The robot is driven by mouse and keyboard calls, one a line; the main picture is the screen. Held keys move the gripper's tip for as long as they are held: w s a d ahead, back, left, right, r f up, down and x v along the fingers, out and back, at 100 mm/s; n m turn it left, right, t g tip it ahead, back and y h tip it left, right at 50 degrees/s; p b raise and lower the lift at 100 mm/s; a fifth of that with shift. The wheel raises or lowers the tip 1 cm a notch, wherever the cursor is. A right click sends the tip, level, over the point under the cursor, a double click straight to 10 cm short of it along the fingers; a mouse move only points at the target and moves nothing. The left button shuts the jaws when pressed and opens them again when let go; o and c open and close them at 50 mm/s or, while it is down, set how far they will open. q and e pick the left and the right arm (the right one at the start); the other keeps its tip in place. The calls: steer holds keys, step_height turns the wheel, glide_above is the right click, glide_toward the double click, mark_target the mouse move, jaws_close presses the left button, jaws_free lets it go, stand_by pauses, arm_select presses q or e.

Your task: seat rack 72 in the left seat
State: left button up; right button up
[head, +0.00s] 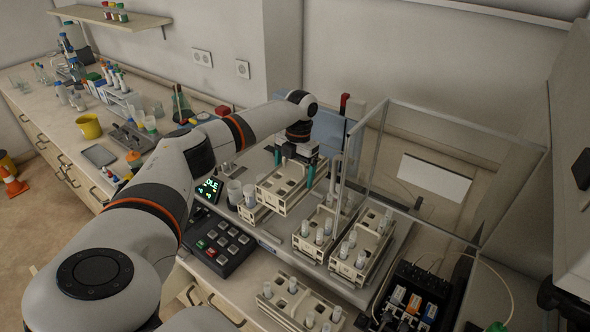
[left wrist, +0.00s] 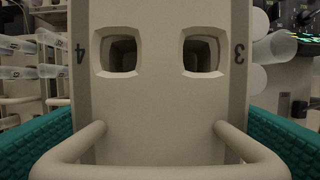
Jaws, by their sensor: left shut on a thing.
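My left gripper (head: 294,168) reaches in from the left, with teal fingers on either side of a beige rack (head: 283,193). It is shut on this rack and holds it over the left part of the pale instrument deck (head: 343,288). In the left wrist view the rack (left wrist: 160,90) fills the middle, with two square holes marked 4 and 3 and a looped handle between the teal fingers. The holes in view look empty. No number 72 is legible. The held rack hides the deck under it, so I cannot make out the left seat. My right gripper is not in view.
Two racks with white-capped tubes (head: 315,240) (head: 360,262) stand on the deck right of the held rack. Another rack (head: 292,306) lies in front. Clear panels (head: 440,165) rise behind. A black keypad (head: 218,245) and lit display (head: 209,189) are at left.

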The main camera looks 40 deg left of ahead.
arm_select(q)
step_height(320, 180, down, 4)
steer(key=b, duration=0.3)
steer(key=shift+w, duration=0.15)
step_height(320, 180, down, 4)
steer(key=b, duration=0.4)
steer(key=shift+f, duration=0.1)
steer(key=shift+f+b, duration=0.55)
steer(key=shift+f, duration=0.7)
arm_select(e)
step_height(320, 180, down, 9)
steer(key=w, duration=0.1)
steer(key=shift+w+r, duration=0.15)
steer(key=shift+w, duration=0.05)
arm_select(q)
steer(key=shift+f, duration=0.35)
steer(key=o, duration=0.9)
steer(key=shift+c, duration=0.2)
